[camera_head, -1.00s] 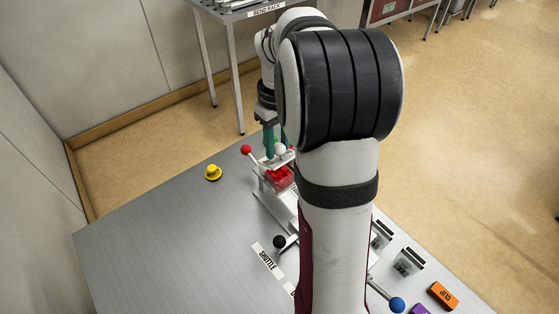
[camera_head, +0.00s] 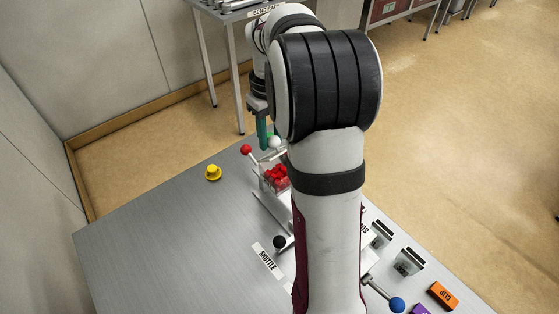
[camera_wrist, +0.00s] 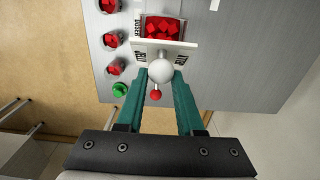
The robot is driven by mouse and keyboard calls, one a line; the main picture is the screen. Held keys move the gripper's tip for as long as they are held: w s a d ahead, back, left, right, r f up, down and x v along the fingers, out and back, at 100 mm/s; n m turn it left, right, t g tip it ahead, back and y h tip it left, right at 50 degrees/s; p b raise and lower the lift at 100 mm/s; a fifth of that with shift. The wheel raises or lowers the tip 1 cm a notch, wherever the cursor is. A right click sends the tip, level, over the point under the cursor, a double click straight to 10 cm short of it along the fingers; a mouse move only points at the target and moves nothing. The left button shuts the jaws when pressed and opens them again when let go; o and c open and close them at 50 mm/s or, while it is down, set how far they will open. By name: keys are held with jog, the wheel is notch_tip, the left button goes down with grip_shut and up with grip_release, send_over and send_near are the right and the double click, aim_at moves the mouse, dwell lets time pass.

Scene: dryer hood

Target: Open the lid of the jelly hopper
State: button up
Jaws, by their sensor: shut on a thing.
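The jelly hopper (camera_head: 268,187) is a small clear box with red jelly pieces (camera_head: 277,178), partly hidden by my arm. In the wrist view the red pieces (camera_wrist: 165,27) show through its open top. The pale lid (camera_wrist: 180,46) is tilted up on the near side of the opening, with a white ball knob (camera_wrist: 160,71) on it. The knob also shows in the head view (camera_head: 275,142). My gripper (camera_wrist: 160,78), with teal fingers, is shut on the knob, one finger on each side. In the head view my gripper (camera_head: 263,132) is beyond the hopper.
A red-knobbed lever (camera_head: 246,149) stands close left of the hopper. A yellow button (camera_head: 213,172) is farther left. A black knob (camera_head: 279,242) lies nearer, by the SHUTTLE label (camera_head: 267,261). Red buttons (camera_wrist: 112,38) and a green one (camera_wrist: 120,89) show in the wrist view. The bench's left side is bare.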

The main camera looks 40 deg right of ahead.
jog(key=shift+w, duration=0.45)
jog(key=shift+c, duration=0.4)
jog(key=shift+w, duration=0.15)
grip_shut()
jog(key=shift+w+f, duration=0.15)
jog(key=shift+w, duration=0.5)
jog(key=shift+w+f, duration=0.25)
jog(key=shift+w, duration=0.35)
